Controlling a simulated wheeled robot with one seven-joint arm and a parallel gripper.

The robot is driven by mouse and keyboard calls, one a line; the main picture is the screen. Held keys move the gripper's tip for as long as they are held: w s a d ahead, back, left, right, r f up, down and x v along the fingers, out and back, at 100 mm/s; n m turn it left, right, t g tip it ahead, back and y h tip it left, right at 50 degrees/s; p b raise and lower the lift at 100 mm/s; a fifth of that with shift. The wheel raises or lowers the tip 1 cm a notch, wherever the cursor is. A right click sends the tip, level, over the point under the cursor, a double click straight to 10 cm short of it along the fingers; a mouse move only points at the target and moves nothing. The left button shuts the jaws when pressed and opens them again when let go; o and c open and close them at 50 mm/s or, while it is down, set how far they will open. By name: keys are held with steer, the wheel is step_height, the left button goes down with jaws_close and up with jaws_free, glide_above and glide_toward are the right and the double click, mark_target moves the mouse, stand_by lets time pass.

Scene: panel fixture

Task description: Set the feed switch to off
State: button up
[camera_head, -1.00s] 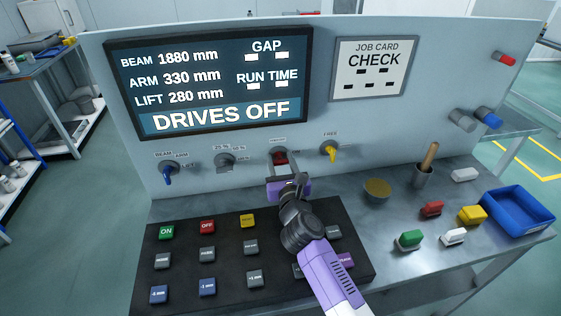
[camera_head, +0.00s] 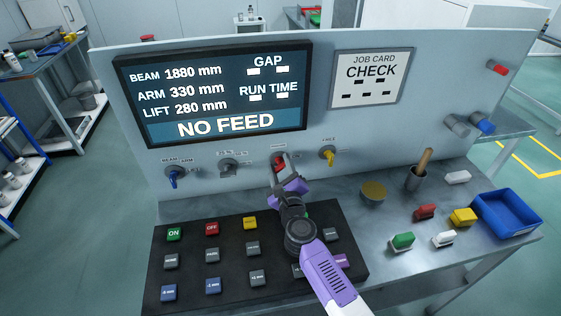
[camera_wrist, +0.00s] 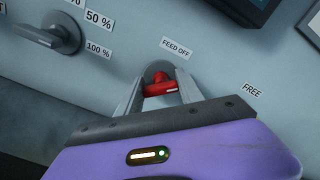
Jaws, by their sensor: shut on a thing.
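The feed switch (camera_head: 278,160) is a red knob on the upright panel, third in the row of switches. In the wrist view the red knob (camera_wrist: 160,86) shows in front of its round grey base, below a label reading FEED OFF. Its handle lies roughly sideways there, a little tilted. My gripper (camera_head: 284,172) is at the knob, and in the wrist view its two fingers (camera_wrist: 161,92) are shut on it from either side. The display (camera_head: 215,95) reads NO FEED. Part of the knob is hidden by the fingers in the head view.
A blue-handled switch (camera_head: 174,176) and a grey one (camera_head: 229,167) are to the left; a yellow one (camera_head: 327,155) is to the right. A black keypad (camera_head: 200,245) lies under my arm. A cup (camera_head: 415,178), loose blocks and a blue tray (camera_head: 506,213) stand at right.

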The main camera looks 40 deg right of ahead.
steer(key=n+p, duration=0.2)
steer(key=n, duration=0.2)
steer(key=shift+a+n, duration=0.1)
steer(key=shift+n, duration=0.3)
steer(key=n+p, duration=0.2)
steer(key=n, duration=0.3)
steer(key=shift+w+f+p, duration=0.1)
steer(key=shift+f+p, duration=0.05)
steer(key=shift+p, duration=0.2)
steer(key=shift+n, duration=0.3)
steer(key=o, duration=1.4)
steer(key=shift+p+v, duration=0.5)
steer(key=shift+v, duration=3.45)
steer(key=shift+w, duration=0.1)
